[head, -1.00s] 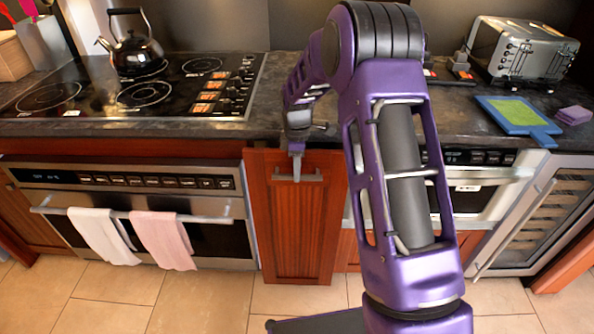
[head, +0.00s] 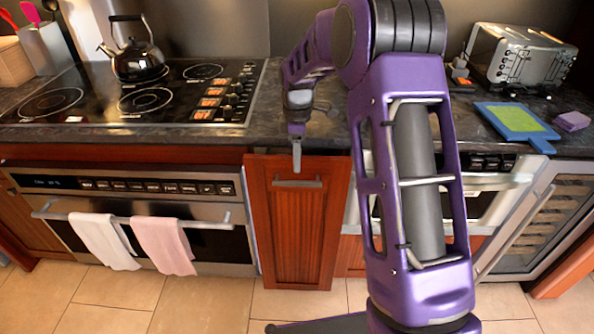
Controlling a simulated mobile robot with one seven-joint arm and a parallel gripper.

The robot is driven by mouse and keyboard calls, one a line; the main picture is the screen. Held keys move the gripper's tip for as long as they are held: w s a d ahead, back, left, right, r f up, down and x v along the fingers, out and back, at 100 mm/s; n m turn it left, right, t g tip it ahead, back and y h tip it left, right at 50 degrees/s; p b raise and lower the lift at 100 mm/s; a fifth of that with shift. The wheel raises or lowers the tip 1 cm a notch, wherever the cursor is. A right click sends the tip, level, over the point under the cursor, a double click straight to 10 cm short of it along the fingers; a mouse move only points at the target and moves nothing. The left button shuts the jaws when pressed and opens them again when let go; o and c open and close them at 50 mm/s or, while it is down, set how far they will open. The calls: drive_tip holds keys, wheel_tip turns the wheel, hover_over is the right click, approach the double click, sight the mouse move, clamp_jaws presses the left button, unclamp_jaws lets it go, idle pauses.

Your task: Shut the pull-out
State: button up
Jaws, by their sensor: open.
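The pull-out (head: 296,230) is a tall reddish wood front with a grey bar handle (head: 297,183), in the middle of the head view below the counter. Its front appears to stand slightly forward of the cabinets beside it. My gripper (head: 297,165) points down in front of the upper part of this front, with its tips just above the handle. The jaws are open and hold nothing. Whether the tips touch the front cannot be told. My purple arm covers part of the area right of the pull-out.
A steel oven (head: 140,215) with two hanging towels stands left. A microwave front (head: 480,200) and a glass-door cooler (head: 550,220) stand right. The dark counter (head: 225,145) edge runs above the pull-out. A kettle (head: 132,55), toaster (head: 520,60) and blue board (head: 515,125) sit on top.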

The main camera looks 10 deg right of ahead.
wheel_tip(320, 180, up, 10)
drive_tip(key=p, duration=0.1)
drive_tip(key=shift+r, duration=0.25)
